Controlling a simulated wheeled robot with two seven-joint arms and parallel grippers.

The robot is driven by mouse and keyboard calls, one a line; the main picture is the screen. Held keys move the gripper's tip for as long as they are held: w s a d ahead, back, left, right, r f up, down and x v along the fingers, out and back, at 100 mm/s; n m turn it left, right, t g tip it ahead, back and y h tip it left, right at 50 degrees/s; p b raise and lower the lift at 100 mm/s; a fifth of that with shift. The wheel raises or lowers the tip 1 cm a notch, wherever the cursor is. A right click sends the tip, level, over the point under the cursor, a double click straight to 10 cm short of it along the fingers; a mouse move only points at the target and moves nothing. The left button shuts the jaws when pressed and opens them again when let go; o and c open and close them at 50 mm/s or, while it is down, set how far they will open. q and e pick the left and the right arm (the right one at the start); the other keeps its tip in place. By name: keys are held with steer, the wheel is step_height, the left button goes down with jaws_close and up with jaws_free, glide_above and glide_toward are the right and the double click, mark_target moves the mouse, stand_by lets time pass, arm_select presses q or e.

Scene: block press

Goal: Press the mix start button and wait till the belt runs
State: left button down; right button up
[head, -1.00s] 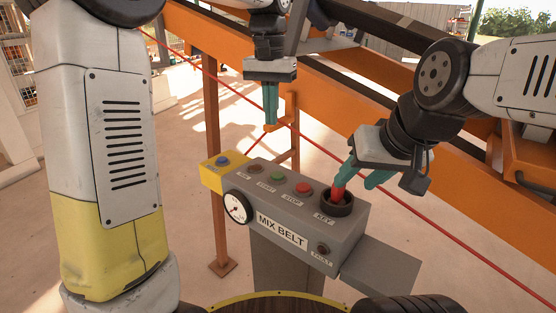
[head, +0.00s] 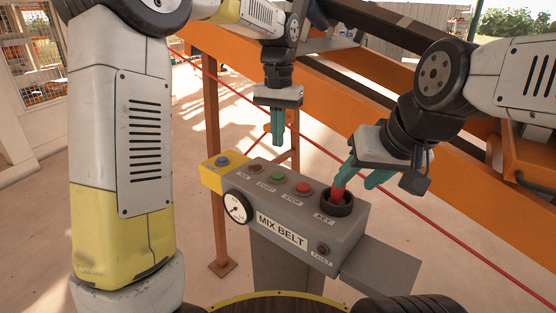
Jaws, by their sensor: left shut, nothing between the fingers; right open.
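The grey MIX BELT control box (head: 283,232) stands on a post in the middle of the head view. On its top are a green start button (head: 278,177), a red stop button (head: 303,188) and a black key socket (head: 336,203) with a red key (head: 339,184) in it. My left gripper (head: 277,142) is shut and empty, pointing down above and behind the green button, apart from it. My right gripper (head: 362,176) is open at the red key, its fingers around or beside it; I cannot tell which.
A blue button (head: 222,161) sits on the yellow end of the box, and a round gauge (head: 237,207) is on its front. A red cord (head: 405,206) runs diagonally behind the box. The orange conveyor frame (head: 240,62) stands behind.

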mark_target(277, 174)
arm_select(q)
step_height(277, 174, down, 8)
steer(key=shift+s+f, duration=0.1)
steer(key=shift+s, duration=0.05)
stand_by(0.4)
steer(key=shift+s+f, duration=0.15)
steer(key=shift+f, duration=1.05)
step_height(277, 174, up, 15)
steer(key=shift+w, duration=0.4)
